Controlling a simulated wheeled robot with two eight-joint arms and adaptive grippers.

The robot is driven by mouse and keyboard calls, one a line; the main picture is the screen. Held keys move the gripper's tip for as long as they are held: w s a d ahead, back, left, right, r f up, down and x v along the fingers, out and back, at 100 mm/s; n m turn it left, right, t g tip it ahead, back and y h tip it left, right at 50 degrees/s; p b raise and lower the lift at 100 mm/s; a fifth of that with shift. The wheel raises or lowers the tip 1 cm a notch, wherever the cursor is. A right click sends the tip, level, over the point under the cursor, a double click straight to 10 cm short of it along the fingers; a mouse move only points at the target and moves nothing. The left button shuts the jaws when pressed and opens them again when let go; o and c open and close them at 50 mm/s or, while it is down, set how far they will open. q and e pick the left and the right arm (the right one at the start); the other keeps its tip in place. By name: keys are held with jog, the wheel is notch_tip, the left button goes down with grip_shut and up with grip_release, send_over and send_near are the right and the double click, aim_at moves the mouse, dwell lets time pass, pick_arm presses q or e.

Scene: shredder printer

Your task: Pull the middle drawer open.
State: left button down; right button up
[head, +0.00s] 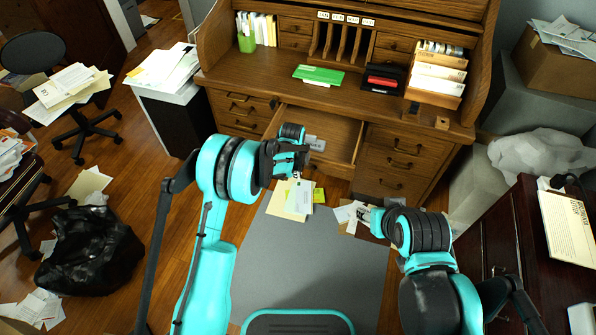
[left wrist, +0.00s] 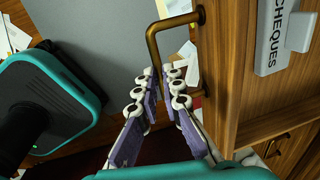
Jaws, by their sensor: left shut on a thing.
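The middle drawer (head: 322,124) of the wooden desk stands partly open, with its empty-looking inside visible. Its front carries a grey CHEQUES label (left wrist: 275,38), which also shows in the head view (head: 317,144). My left gripper (head: 298,158) is at the drawer front. In the left wrist view, the brass handle (left wrist: 152,48) runs down between the fingers of my left gripper (left wrist: 164,78), which is shut on it. The fingers hide part of the handle. My right gripper (head: 365,215) is low in front of the desk's right drawers, apart from them; its fingers are too small to read.
The desk (head: 385,108) holds a green booklet (head: 318,75), a black tray (head: 382,79) and a file box (head: 436,78). Papers (head: 292,198) lie on the floor under the drawer. A black bag (head: 88,250) is at left; a dark cabinet (head: 505,235) is at right. Grey mat (head: 325,255) is mostly clear.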

pick_arm(q)
jog(key=c, duration=1.6)
grip_release()
jog(key=shift+f, duration=0.1)
jog(key=r, duration=0.4)
jog(key=s+r, duration=0.1)
jog(key=r, duration=0.3)
jog(key=s+r, duration=0.1)
jog(key=r, duration=0.3)
jog(key=shift+a, duration=0.35)
